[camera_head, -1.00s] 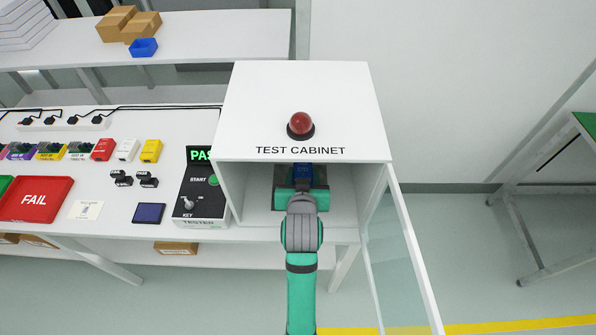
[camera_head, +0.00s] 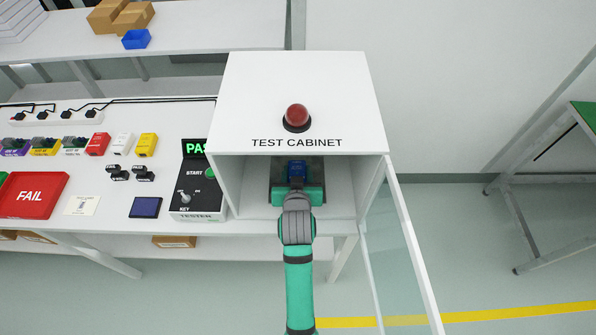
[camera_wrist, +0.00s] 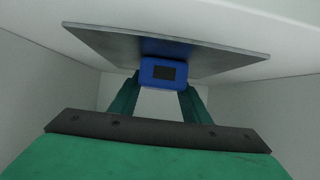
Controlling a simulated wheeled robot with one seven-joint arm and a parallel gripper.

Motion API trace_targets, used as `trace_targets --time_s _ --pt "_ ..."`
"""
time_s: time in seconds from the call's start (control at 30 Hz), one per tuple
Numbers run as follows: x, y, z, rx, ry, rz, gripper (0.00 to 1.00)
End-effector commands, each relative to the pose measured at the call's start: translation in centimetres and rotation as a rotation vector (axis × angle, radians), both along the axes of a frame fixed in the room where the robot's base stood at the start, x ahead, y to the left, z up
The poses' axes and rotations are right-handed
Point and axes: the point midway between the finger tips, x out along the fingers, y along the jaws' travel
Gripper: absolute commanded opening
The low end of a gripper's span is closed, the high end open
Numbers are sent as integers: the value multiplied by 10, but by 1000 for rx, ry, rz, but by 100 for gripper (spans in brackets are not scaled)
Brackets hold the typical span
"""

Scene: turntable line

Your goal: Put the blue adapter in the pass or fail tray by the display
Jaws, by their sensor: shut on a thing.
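The blue adapter (camera_head: 297,168) is inside the open test cabinet (camera_head: 229,190). It also shows in the wrist view (camera_wrist: 152,72), held between the two fingers of my gripper (camera_wrist: 160,88). My gripper is shut on it. A grey plate (camera_wrist: 225,62) lies behind the adapter in the wrist view; I cannot tell whether they touch. The red FAIL tray (camera_head: 32,196) is at the far left of the bench. A green edge (camera_head: 3,180), perhaps another tray, is cut off beside it.
The cabinet's glass door (camera_head: 395,255) stands open to the right of my arm. A red lamp (camera_head: 297,117) sits on the cabinet's top. Yellow, white and red adapters, black connectors and a dark blue pad (camera_head: 146,207) lie on the bench left of the tester.

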Motion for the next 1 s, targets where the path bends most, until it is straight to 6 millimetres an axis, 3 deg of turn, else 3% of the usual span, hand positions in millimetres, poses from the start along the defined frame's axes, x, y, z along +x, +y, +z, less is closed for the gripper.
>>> trace_targets --time_s 0.03,0.07,0.1,0.13,0.57,1.0 --pt "0 0 -1 0 -1 0 14" --pt "0 0 -1 0 0 0 50" --pt "0 0 -1 0 0 0 60" --pt "0 0 -1 0 0 0 62" --pt "-2 -3 0 -1 0 -4 62" --pt "-71 -9 41 -1 0 -5 62"
